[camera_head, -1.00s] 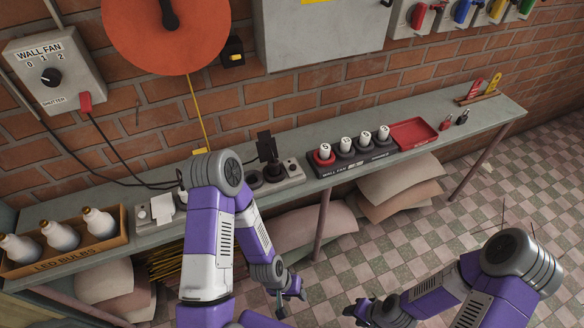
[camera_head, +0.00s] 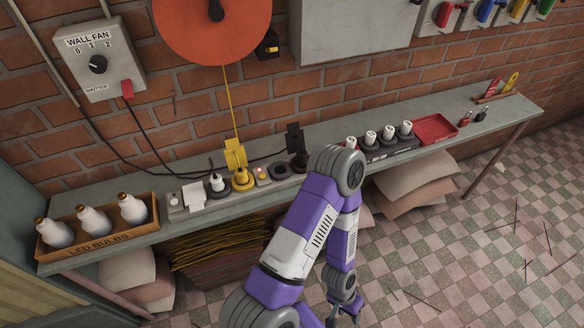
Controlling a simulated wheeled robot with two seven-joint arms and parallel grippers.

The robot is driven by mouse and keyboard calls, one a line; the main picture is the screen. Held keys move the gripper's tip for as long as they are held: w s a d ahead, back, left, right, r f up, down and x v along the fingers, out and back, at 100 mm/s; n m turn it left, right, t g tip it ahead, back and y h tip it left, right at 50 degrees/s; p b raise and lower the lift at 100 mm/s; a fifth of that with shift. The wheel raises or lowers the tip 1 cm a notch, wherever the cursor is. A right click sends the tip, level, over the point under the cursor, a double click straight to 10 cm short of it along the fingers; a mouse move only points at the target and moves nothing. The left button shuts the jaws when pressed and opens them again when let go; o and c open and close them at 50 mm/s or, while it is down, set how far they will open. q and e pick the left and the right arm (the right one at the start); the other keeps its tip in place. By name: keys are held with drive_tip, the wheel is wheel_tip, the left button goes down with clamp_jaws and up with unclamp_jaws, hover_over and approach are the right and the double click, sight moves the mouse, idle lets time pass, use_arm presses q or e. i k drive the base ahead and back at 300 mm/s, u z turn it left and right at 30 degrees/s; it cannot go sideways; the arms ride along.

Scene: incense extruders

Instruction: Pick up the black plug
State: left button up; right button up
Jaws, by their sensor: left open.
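A black plug (camera_head: 299,161) with a black tag stands upright in the right part of the power strip on the shelf. My left arm passes close to its right side in the picture; the plug's base is partly hidden. A yellow plug (camera_head: 242,182) with a yellow tag stands in the same power strip (camera_head: 197,201). A white plug (camera_head: 217,183) with a dark base stands left of it. My left gripper (camera_head: 344,318) is open and empty at the bottom of the picture, below the shelf and well apart from the black plug. My right gripper is out of view.
An LED bulbs box (camera_head: 110,240) stands at the shelf's left end. A row of numbered white plugs (camera_head: 388,134) and a red tray (camera_head: 434,128) lie to the right. Sacks (camera_head: 412,188) and yellow sticks (camera_head: 215,250) are under the shelf.

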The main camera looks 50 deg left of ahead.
sight(301, 161)
drive_tip(key=z, duration=0.05)
drive_tip(key=k, duration=0.45)
drive_tip(key=u, duration=0.75)
